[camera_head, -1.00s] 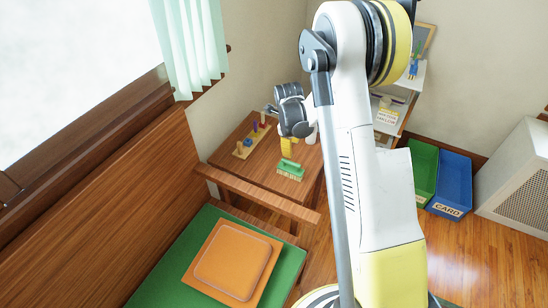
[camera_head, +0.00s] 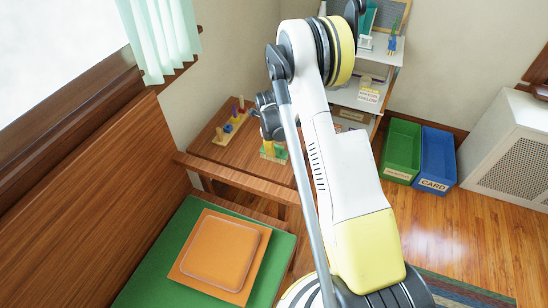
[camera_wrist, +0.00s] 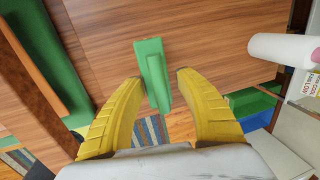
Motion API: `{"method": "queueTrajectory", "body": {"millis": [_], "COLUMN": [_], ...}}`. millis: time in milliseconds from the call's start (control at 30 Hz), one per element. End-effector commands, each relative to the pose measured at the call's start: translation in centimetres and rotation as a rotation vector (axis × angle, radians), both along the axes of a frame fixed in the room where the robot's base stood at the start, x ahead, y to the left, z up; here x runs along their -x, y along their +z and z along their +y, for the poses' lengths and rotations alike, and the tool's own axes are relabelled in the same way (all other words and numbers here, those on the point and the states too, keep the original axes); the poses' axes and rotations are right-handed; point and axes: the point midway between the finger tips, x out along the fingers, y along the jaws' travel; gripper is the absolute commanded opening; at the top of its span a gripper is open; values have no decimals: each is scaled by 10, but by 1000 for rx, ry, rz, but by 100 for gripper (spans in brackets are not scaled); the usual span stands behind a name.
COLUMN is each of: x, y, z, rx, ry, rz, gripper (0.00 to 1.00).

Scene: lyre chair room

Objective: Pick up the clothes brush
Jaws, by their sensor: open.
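The clothes brush, with a green back, lies on the small wooden table (camera_head: 232,163). In the head view the brush (camera_head: 281,153) is partly hidden by my gripper (camera_head: 267,150). In the wrist view the brush's green back (camera_wrist: 152,72) runs lengthwise, with its near end between my yellow fingertips (camera_wrist: 158,82). The fingers are apart, one on each side of the brush. I cannot tell how far above it they are, and I see no contact.
A wooden peg toy (camera_head: 230,127) stands at the table's back left. A white cylinder (camera_wrist: 278,49) is to the right in the wrist view. A wooden bench with a green seat (camera_head: 170,237) and orange cushion (camera_head: 222,248) is in front. Green (camera_head: 401,150) and blue (camera_head: 436,160) bins stand right.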

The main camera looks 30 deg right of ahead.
Motion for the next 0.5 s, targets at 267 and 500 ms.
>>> {"method": "queueTrajectory", "body": {"millis": [267,500], "x": [0,0], "y": [1,1], "z": [0,0], "rx": [0,0], "ry": [1,1], "rz": [0,0], "gripper": [16,0]}}
